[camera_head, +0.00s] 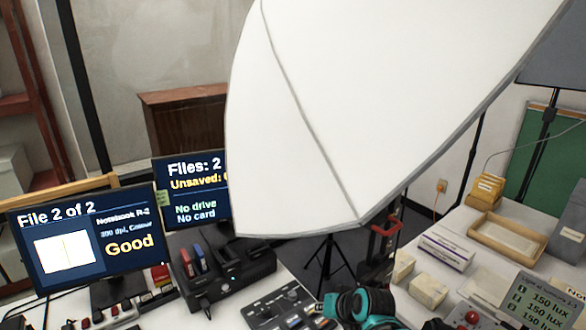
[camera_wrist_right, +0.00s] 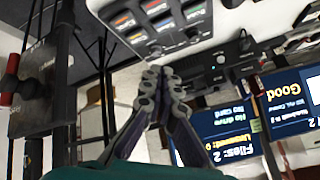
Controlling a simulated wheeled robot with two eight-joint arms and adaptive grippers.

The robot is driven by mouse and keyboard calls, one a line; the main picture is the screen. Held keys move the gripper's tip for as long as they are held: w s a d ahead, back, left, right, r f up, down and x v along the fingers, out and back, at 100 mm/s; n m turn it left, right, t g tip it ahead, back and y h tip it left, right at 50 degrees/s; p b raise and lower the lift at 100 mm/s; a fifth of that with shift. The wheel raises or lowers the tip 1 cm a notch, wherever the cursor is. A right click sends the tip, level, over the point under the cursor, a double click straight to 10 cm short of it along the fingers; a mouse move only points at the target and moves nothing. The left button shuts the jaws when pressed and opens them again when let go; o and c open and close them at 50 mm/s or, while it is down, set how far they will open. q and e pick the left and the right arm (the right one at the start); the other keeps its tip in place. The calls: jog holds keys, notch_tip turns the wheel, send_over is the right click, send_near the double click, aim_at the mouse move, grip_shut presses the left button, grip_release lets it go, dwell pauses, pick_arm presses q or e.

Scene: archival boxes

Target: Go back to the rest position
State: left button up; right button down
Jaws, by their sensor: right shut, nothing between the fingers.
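My right gripper (camera_head: 352,304) shows at the bottom edge of the head view as a teal and black shape, just right of the control panel. In the right wrist view its two fingers (camera_wrist_right: 155,78) meet at the tips. It is shut and holds nothing. The wrist view is turned over, with the control panel (camera_wrist_right: 165,25) near the fingertips at the top. I cannot tell the gap between them. My left gripper is in neither view.
A large white softbox (camera_head: 350,110) hangs over the middle. Two monitors (camera_head: 88,245) stand at the left. A black docking unit (camera_head: 215,265) is beside them. At the right are a wooden tray (camera_head: 508,246), small boxes (camera_head: 428,290) and a lux meter (camera_head: 540,305).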

jog(key=s+d+r+h, duration=0.1)
jog(key=s+d+h, duration=0.1)
jog(key=s+d, duration=0.3)
jog(key=s+d+r+h, duration=0.1)
jog(key=s+d, duration=0.4)
jog(key=s, duration=0.9)
jog(key=shift+d+r+h, duration=0.15)
jog(key=shift+r+h, duration=0.1)
jog(key=shift+h, duration=0.15)
